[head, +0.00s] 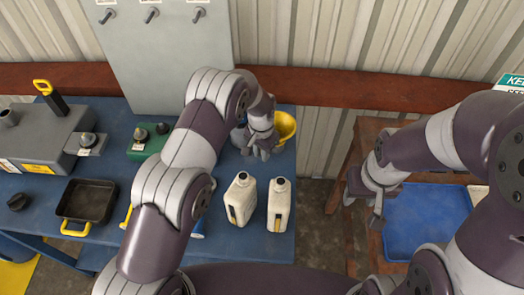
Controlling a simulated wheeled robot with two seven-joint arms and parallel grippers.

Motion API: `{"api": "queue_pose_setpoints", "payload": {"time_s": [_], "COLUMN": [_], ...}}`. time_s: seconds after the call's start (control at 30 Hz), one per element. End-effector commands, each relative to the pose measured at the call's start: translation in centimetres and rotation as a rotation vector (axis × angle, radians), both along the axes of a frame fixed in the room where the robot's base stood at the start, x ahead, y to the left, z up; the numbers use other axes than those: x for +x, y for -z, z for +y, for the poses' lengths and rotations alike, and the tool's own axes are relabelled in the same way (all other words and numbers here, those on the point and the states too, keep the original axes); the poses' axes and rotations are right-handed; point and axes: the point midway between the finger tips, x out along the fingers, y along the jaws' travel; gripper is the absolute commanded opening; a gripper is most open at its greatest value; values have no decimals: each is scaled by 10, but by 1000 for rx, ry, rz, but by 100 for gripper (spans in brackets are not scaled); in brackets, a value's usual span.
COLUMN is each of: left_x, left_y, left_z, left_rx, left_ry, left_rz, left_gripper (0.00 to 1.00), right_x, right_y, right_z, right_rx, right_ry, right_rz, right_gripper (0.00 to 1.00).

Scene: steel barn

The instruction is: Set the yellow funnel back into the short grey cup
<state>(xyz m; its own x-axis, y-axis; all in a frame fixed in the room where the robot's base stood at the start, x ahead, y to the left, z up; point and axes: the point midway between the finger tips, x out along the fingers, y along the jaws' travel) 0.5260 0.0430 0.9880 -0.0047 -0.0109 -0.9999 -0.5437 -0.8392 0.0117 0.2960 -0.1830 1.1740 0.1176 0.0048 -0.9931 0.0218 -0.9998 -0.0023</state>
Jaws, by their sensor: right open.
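The yellow funnel (286,127) shows at the far right corner of the blue table, partly hidden behind my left gripper (260,153). My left gripper points down just in front and left of the funnel. Whether its fingers touch or hold the funnel is not clear. A small grey rounded shape (238,136) beside the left wrist may be the short grey cup; the arm hides most of it. My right gripper (362,210) is open and empty, above the left edge of the wooden stand at the right.
Two white bottles (241,200) (279,204) stand on the blue table (262,240) in front of the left gripper. A black tray (87,201), a green box (150,141) and a grey machine (40,139) are on the left. A blue tray (425,215) lies on the wooden stand (366,131).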

Motion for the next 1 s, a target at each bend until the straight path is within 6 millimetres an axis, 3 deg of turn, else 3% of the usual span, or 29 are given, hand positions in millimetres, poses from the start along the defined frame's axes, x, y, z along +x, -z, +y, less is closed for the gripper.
{"api": "queue_pose_setpoints", "payload": {"time_s": [0.03,0.07,0.43,0.57,0.8,0.9,1.0], "left_x": [0,0,1,2,1,1,0], "left_y": [-1,-1,-7,-34,-98,-118,-126], "left_z": [0,0,0,0,1,1,1], "left_rx": [0,0,-1,-2,-1,0,0], "left_ry": [0,0,0,0,0,0,0], "left_rz": [0,0,-3,-6,-5,-1,0], "left_gripper": [37,47,47,47,47,47,47], "right_x": [0,0,0,0,0,0,0], "right_y": [-1,-1,5,18,38,32,32], "right_z": [0,0,0,0,0,0,0], "right_rx": [0,0,0,0,0,0,0], "right_ry": [0,0,0,0,0,0,0], "right_rz": [0,0,0,0,0,0,0], "right_gripper": [43,43,43,43,43,43,43]}}
